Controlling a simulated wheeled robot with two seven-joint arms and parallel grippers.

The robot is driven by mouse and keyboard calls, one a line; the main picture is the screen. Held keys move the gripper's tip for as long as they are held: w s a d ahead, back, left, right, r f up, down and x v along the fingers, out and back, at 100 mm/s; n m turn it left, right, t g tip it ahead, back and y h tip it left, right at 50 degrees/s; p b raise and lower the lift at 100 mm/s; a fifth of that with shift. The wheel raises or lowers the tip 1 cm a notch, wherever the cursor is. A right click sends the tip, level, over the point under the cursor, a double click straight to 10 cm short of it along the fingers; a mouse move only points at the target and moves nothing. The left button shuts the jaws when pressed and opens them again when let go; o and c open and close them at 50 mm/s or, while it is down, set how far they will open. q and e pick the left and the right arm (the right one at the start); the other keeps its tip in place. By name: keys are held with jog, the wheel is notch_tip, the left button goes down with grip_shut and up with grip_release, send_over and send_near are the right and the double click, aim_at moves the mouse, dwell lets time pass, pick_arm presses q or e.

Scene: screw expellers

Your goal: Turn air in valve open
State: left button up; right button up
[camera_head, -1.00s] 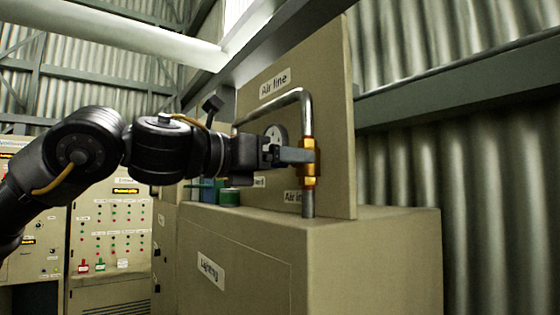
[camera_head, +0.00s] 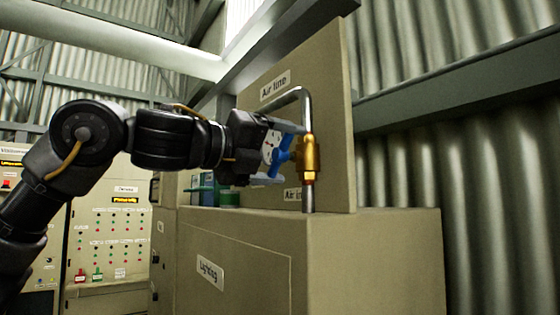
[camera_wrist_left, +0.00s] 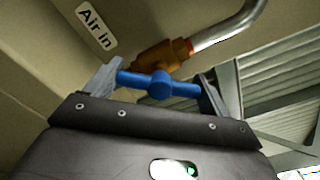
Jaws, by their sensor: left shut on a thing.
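The air in valve has a brass body (camera_head: 309,158) on a vertical metal pipe and a blue handle (camera_head: 283,152). In the head view my left gripper (camera_head: 278,155) reaches it from the left, with one finger above the handle and one below. In the left wrist view the blue handle (camera_wrist_left: 160,85) lies between the two fingers of my left gripper (camera_wrist_left: 160,88), which is shut on it. The brass body (camera_wrist_left: 163,56) shows behind the handle there. The "Air in" label (camera_wrist_left: 97,26) is beside it. My right gripper is not in view.
The "Air line" panel (camera_head: 335,110) stands behind the pipe on a beige cabinet (camera_head: 370,245) labelled "Lighting". The bent metal pipe (camera_head: 290,93) arches above the gripper. Control cabinets (camera_head: 110,230) stand at the left. A corrugated wall (camera_head: 470,190) is at the right.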

pick_arm(q)
jog(key=n+b, duration=0.1)
jog(key=n, duration=0.3)
jog(key=shift+n, duration=0.3)
jog(key=shift+n+b, duration=0.65)
jog(key=shift+n, duration=1.25)
jog(key=o, duration=0.9)
jog(key=shift+a, duration=0.1)
jog(key=shift+s+a+f+b, duration=0.15)
jog(key=shift+s+a+b, duration=0.2)
jog(key=shift+a+b, duration=0.15)
jog(key=b+v, duration=0.3)
jog(key=v, duration=0.6)
jog(key=shift+s+a+b, duration=0.2)
jog(key=shift+a+b, duration=0.05)
jog(key=shift+b, duration=0.1)
